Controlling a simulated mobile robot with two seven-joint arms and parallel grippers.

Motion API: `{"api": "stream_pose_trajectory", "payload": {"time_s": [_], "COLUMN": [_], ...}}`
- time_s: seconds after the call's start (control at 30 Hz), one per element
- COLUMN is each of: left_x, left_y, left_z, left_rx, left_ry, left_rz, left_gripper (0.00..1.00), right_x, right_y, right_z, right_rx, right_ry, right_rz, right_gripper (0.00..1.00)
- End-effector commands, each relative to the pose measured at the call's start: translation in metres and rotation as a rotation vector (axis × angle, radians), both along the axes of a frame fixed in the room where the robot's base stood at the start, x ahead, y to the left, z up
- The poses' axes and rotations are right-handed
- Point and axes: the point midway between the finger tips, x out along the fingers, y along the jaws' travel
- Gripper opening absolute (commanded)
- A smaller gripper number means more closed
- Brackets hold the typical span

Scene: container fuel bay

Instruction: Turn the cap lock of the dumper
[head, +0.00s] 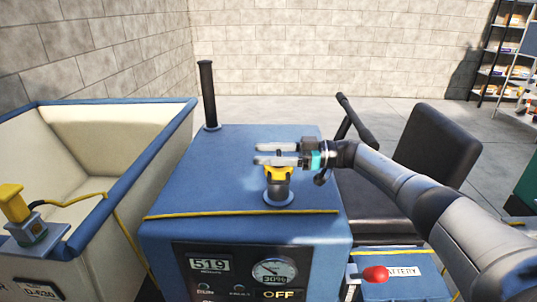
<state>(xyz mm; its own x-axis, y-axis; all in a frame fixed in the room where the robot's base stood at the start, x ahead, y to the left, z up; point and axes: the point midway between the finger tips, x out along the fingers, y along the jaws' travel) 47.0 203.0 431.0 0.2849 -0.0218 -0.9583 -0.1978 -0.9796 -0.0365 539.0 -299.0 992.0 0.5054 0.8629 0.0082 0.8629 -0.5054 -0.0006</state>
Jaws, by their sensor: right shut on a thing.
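The dumper's blue body (180,165) fills the middle of the head view. On its top stands a short grey filler neck (278,194) with a yellow cap lock (279,173). My right gripper (268,154) reaches in from the right, its two grey fingers pointing left over the cap lock. It is shut on the cap lock, and the fingers hide the top of the cap. My left gripper is not in view.
A black upright post (207,95) stands at the body's back left. The cream skip (75,150) with a blue rim is on the left, with a yellow-handled device (14,203) at its near edge. A black seat (435,150) and a red knob (376,274) are on the right.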

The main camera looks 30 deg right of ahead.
Motion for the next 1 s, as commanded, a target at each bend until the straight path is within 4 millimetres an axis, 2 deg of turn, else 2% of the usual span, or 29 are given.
{"api": "stream_pose_trajectory", "payload": {"time_s": [0.03,0.07,0.1,0.33,0.67,0.83,1.0], "left_x": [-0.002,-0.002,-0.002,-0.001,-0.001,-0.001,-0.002], "left_y": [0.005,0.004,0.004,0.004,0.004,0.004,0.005], "left_z": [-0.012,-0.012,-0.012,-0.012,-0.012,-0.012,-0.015], "left_rx": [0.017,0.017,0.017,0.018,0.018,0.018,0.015], "left_ry": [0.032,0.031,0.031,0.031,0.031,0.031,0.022], "left_rz": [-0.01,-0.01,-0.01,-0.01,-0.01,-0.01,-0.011], "left_gripper": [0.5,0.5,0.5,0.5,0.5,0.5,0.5], "right_x": [0.0,0.0,0.0,0.0,-0.002,-0.014,-0.034], "right_y": [-0.007,-0.007,-0.007,-0.005,-0.007,-0.028,-0.064], "right_z": [-0.004,-0.004,-0.004,-0.006,-0.008,-0.008,-0.01], "right_rx": [0.0,0.0,0.0,-0.001,-0.002,-0.001,-0.001], "right_ry": [-0.007,-0.006,-0.006,-0.002,0.002,0.003,0.001], "right_rz": [-0.012,-0.012,-0.013,-0.009,-0.007,-0.01,-0.014], "right_gripper": [0.07,0.07,0.66,0.92,0.93,0.93,0.93]}}
